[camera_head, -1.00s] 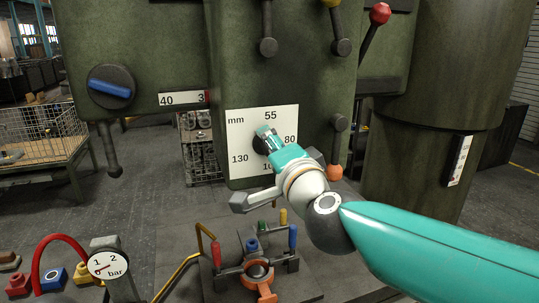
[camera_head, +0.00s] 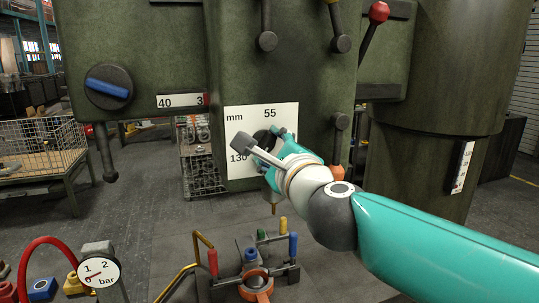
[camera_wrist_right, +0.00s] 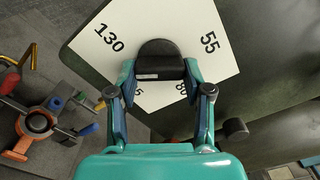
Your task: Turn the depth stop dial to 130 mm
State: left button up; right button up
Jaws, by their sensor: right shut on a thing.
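The depth stop dial is a black knob (camera_head: 263,136) on a white scale plate (camera_head: 240,115) marked mm, with 55 at the top and 130 at lower left. My right gripper (camera_head: 274,140) is at the knob and hides much of it, plus the lower right numbers. In the right wrist view, my gripper (camera_wrist_right: 160,74) has one finger on each side of the black knob (camera_wrist_right: 160,52), shut on it. The plate (camera_wrist_right: 205,65) shows 130 and 55 there; other numbers are partly covered. I cannot read where the knob points. My left gripper is not in view.
A blue-handled knob (camera_head: 108,88) is at the left of the green machine. A red-balled lever (camera_head: 379,12) is at upper right. Below stand a fixture with coloured handles (camera_head: 257,276) and a bar gauge (camera_head: 99,270). A wire crate (camera_head: 40,150) is at far left.

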jog(key=m+b, duration=0.1)
jog(key=m, duration=0.1)
jog(key=f+m, duration=0.1)
jog(key=m, duration=0.2)
jog(key=shift+a+m+b, duration=0.15)
jog(key=shift+m+b, duration=0.15)
jog(key=shift+b, duration=0.1)
jog(key=o, duration=1.2)
jog(key=shift+c, duration=0.2)
jog(key=shift+r, duration=0.15)
jog(key=shift+s+r, duration=0.1)
jog(key=shift+s, duration=0.05)
